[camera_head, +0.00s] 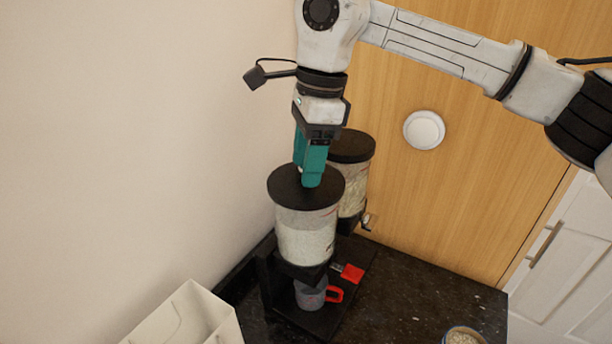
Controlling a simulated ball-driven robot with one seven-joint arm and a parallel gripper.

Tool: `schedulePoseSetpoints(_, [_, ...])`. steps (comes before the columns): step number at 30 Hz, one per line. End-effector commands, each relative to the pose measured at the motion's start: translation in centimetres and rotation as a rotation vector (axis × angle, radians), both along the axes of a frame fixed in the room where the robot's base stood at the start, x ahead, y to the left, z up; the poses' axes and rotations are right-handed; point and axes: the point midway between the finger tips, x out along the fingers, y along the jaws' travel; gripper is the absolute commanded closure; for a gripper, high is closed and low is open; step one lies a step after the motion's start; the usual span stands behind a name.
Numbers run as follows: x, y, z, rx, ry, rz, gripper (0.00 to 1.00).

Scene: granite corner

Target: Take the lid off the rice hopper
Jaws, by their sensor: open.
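Two clear hoppers with flat black lids stand one behind the other on a black stand. The front hopper (306,238) holds fine white grains that look like rice. Its round black lid (288,186) sits on top. The rear hopper (352,190) holds beige grain, and its black lid (354,144) is also on. My gripper (311,181) points down over the front lid with its teal fingers open. The fingertips overlap the middle of that lid in the picture; I cannot tell whether they touch it. My fingers hide part of the lid.
A grey cup (309,297) with a red handle stands under the front hopper, near a red piece (352,273). A white open box (190,322) is at lower left, and a bowl of grain (463,338) at lower right. Dark counter (410,290) is clear between. The wall is close left.

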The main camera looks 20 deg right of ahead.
Motion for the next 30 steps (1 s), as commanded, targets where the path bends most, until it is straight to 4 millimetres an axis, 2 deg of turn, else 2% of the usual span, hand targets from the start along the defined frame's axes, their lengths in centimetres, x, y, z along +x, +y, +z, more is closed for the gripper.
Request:
schedulePoseSetpoints(3, [0.0,-0.01,0.0,0.0,0.0,0.0,0.45])
schedulePoseSetpoints(20, [-0.01,0.0,0.04,0.0,0.001,0.0,0.99])
schedulePoseSetpoints(30, [0.0,0.0,0.2,0.0,0.0,0.0,1.0])
